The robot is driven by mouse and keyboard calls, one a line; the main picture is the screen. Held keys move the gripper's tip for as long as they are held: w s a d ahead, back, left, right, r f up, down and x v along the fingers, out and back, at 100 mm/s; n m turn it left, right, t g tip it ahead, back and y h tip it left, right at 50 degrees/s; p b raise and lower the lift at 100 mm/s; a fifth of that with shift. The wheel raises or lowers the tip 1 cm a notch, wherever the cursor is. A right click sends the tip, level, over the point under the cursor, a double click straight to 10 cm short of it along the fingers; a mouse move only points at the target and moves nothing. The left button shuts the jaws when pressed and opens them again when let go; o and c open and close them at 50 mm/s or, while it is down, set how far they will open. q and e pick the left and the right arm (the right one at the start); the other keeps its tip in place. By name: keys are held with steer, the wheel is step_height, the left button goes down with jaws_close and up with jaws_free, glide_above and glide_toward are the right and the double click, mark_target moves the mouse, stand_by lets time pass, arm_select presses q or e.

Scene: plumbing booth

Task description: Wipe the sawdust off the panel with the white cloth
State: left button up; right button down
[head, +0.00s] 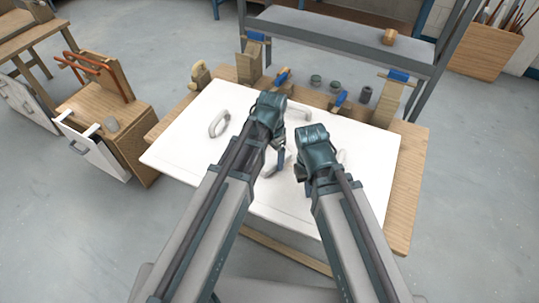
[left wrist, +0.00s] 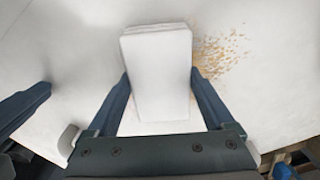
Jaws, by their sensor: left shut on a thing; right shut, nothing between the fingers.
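The white panel (head: 180,150) lies flat on a wooden table, and its pale surface fills much of the left wrist view (left wrist: 60,50). The white cloth (left wrist: 158,75) is a thick folded block between the fingers of my left gripper (left wrist: 160,82), which is shut on it over the panel. Tan sawdust (left wrist: 222,52) is scattered on the panel just right of the cloth. In the head view my left gripper (head: 280,158) is mostly hidden by its own arm. My right gripper (head: 301,183) is shut and empty over the panel, close beside the left.
Grey loop-shaped pieces (head: 218,123) lie on the panel. Clamps (head: 252,60), small dark cups (head: 316,81) and a blue-handled tool (head: 339,100) stand along the table's (head: 415,150) back edge. A shelf frame (head: 340,40) rises behind. A wooden cabinet (head: 125,135) is at left.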

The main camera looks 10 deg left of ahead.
mark_target(296, 160)
arm_select(q)
steer(key=shift+s+d+f, duration=0.1)
steer(key=shift+s+d, duration=0.2)
steer(key=shift+d, duration=0.55)
steer(key=shift+s+d+f, duration=0.1)
steer(key=shift+s+d, duration=0.2)
steer(key=shift+d, duration=0.5)
steer(key=shift+s+d+r, duration=0.1)
steer(key=shift+s+d, duration=0.15)
steer(key=shift+d, duration=0.65)
steer(key=shift+s+d+r, duration=0.1)
steer(key=shift+s+d, duration=0.15)
steer(key=shift+d, duration=0.6)
steer(key=shift+w+f, duration=0.1)
steer(key=shift+w, duration=0.05)
steer(key=shift+w+d, duration=0.2)
steer(key=shift+w, duration=0.25)
steer(key=shift+w+d, duration=0.2)
steer(key=shift+w, duration=0.25)
steer(key=shift+w+a, duration=0.25)
steer(key=shift+a, duration=0.2)
steer(key=shift+w+a, duration=0.15)
steer(key=shift+a, duration=0.6)
steer(key=shift+w+a, duration=0.1)
steer(key=shift+a, duration=0.6)
steer(key=shift+a, duration=0.15)
steer(key=shift+w+a, duration=0.25)
steer(key=shift+a, duration=0.55)
steer(key=shift+w+a, duration=0.25)
steer(key=shift+a, duration=0.5)
